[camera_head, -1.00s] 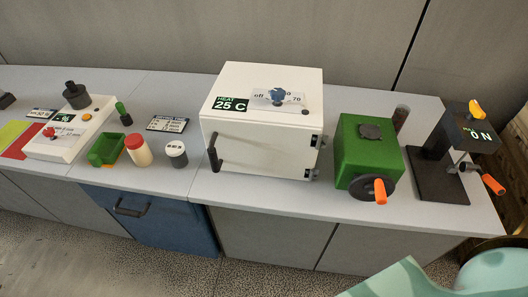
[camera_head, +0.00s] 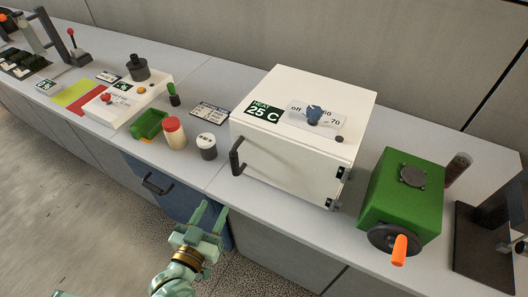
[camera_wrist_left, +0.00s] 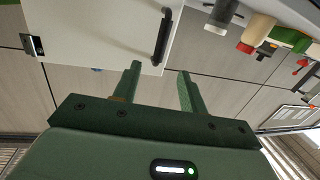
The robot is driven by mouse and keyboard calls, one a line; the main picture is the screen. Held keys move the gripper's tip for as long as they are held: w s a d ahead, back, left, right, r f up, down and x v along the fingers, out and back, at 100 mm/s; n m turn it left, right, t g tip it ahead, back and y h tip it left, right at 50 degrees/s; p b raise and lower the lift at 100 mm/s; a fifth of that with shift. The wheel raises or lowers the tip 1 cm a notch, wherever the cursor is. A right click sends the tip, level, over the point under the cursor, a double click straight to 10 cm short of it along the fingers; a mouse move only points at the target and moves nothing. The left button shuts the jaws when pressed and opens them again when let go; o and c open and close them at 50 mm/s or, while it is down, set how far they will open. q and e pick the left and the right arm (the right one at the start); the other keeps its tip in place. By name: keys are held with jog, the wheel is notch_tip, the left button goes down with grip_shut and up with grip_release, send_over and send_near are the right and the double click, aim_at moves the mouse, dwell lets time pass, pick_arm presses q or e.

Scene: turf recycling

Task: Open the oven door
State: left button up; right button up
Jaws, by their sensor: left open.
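In the left wrist view the handle (camera_wrist_left: 162,37) shows beyond the two open fingers (camera_wrist_left: 157,82). My right gripper is not in view.
A green box with a crank (camera_head: 400,200) stands right of the oven. Left of it are a white-lidded jar (camera_head: 206,147), a red-lidded jar (camera_head: 174,133) and a green tray (camera_head: 149,124). A blue drawer front with a handle (camera_head: 155,186) is below the counter.

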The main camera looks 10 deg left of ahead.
aim_at(232, 162)
pick_arm(q)
jog(key=shift+t, duration=0.4)
jog(key=w, duration=0.5)
jog(key=w+d+r+b, duration=0.1)
jog(key=w, duration=0.5)
jog(key=w+d+b, duration=0.1)
jog(key=w, duration=0.4)
jog(key=shift+w+d+r, duration=0.15)
jog(key=shift+w+r, duration=0.15)
jog(key=shift+w, duration=0.05)
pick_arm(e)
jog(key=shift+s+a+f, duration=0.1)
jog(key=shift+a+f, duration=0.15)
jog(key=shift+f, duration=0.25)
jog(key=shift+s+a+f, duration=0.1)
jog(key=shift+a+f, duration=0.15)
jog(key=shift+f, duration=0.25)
pick_arm(q)
grip_shut()
